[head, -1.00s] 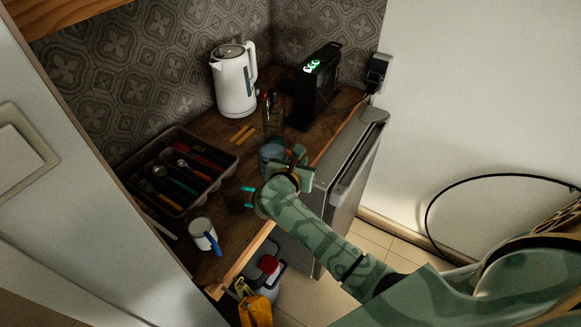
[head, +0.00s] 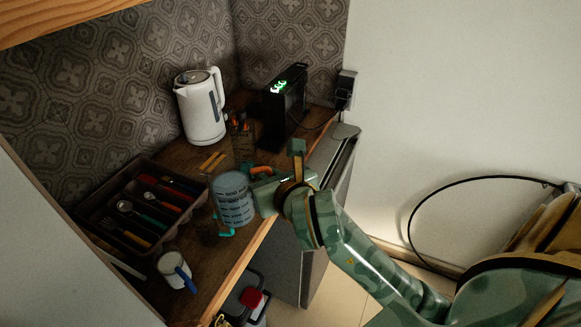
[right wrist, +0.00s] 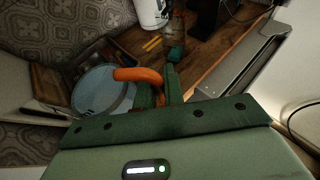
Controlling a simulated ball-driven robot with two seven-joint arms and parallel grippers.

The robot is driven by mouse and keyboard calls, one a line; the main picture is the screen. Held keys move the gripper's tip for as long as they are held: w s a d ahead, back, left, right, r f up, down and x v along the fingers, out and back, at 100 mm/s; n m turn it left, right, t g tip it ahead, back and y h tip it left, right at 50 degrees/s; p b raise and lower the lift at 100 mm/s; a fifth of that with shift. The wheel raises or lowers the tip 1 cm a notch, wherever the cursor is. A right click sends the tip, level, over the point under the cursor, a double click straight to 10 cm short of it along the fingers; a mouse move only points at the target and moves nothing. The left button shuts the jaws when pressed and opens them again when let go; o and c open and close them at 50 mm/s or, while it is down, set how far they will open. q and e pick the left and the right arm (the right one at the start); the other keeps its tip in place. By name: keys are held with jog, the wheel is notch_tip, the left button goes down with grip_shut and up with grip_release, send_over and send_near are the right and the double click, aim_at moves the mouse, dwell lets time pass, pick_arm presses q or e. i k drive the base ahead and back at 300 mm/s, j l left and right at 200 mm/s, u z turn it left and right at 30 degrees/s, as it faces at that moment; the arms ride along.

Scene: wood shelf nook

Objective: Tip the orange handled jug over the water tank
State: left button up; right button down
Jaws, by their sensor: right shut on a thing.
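The jug (head: 234,204) is a translucent blue measuring jug with dark scale marks and an orange handle (head: 261,171). It looks near upright, above the wooden counter toward its front edge; how far above is hard to tell. My right gripper (head: 264,182) is shut on the handle, at the jug's right side. In the right wrist view the handle (right wrist: 138,75) runs between the fingers and the jug's body (right wrist: 100,92) hangs left of them. I cannot surely pick out the water tank; a black machine with green lights (head: 284,106) stands at the back. My left gripper is out of view.
A white kettle (head: 201,110) stands by the back wall, with a clear holder (head: 243,145) beside it. A cutlery tray (head: 112,238) is left of the jug, a white mug (head: 172,267) in front. A red-capped container (head: 251,297) is below the counter edge.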

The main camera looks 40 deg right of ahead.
aim_at(242, 130)
jog(key=l+u, duration=0.25)
jog(key=l, duration=0.35)
jog(key=l+u, duration=0.3)
jog(key=l, duration=0.3)
jog(key=k+l+u, duration=0.1)
jog(key=l+u, duration=0.15)
jog(key=l, duration=0.3)
